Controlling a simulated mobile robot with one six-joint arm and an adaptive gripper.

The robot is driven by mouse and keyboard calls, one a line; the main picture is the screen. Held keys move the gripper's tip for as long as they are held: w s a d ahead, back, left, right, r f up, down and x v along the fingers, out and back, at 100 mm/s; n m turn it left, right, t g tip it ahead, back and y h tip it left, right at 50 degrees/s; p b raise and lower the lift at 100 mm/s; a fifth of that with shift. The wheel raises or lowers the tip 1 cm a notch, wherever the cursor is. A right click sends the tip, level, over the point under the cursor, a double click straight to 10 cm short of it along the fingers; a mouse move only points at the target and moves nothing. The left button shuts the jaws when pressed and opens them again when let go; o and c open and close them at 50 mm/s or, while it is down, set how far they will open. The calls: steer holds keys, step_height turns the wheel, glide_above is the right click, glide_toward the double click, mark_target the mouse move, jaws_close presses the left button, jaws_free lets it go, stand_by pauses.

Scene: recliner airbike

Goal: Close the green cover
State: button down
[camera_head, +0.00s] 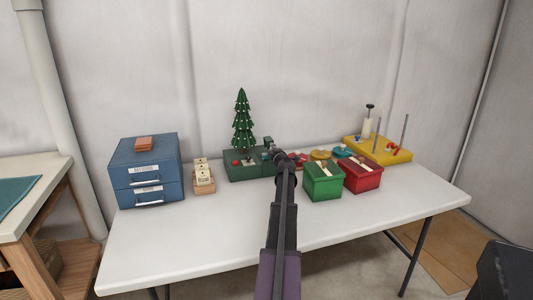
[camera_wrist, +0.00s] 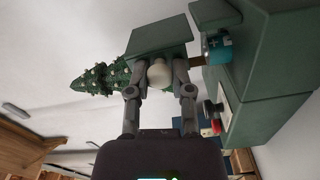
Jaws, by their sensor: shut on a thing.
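A flat green cover (camera_wrist: 157,38) with a pale round knob (camera_wrist: 159,73) shows in the wrist view. My gripper (camera_wrist: 161,78) has its fingers on both sides of the knob and is shut on it. The green base (camera_head: 243,167) with a small tree (camera_head: 242,122) stands at the back of the table. In the wrist view, a large green body (camera_wrist: 275,55) with a teal cylinder (camera_wrist: 216,48) is right of the cover, and the cover stands away from it. In the head view, my arm hides most of the base's right end.
The white table (camera_head: 210,245) is clear in front. Left of the base are a blue drawer cabinet (camera_head: 146,175) and a small wooden holder (camera_head: 202,180). Right of my arm are a green box (camera_head: 323,183), a red box (camera_head: 361,175) and a yellow block with rods (camera_head: 378,151).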

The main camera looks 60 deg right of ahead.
steer(key=c, duration=1)
jaws_free()
steer(key=shift+s+d, duration=0.1)
steer(key=shift+s, duration=0.05)
steer(key=o, duration=0.5)
steer(key=shift+v, duration=4.05)
steer(key=shift+c, duration=0.2)
